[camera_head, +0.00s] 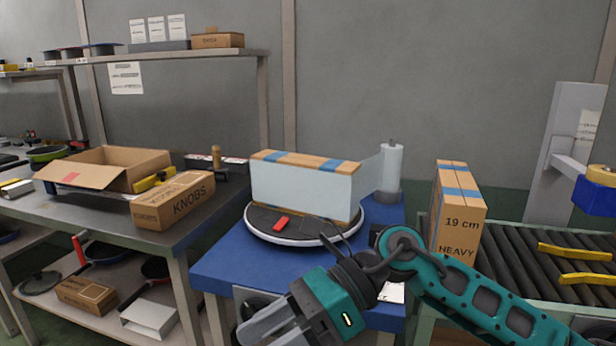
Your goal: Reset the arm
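My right arm, teal and black, comes in from the lower right and reaches across the front of the blue table. Its gripper (258,335) is at the bottom edge of the head view, in front of the table. Its two grey fingers stand apart with nothing seen between them, so it looks open; the lower finger is partly cut off by the picture edge. My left arm and gripper are not in view.
A wrapped box (300,190) stands on a round turntable (265,235) on the blue table (225,270). A KNOBS box (175,200) sits on the left bench.

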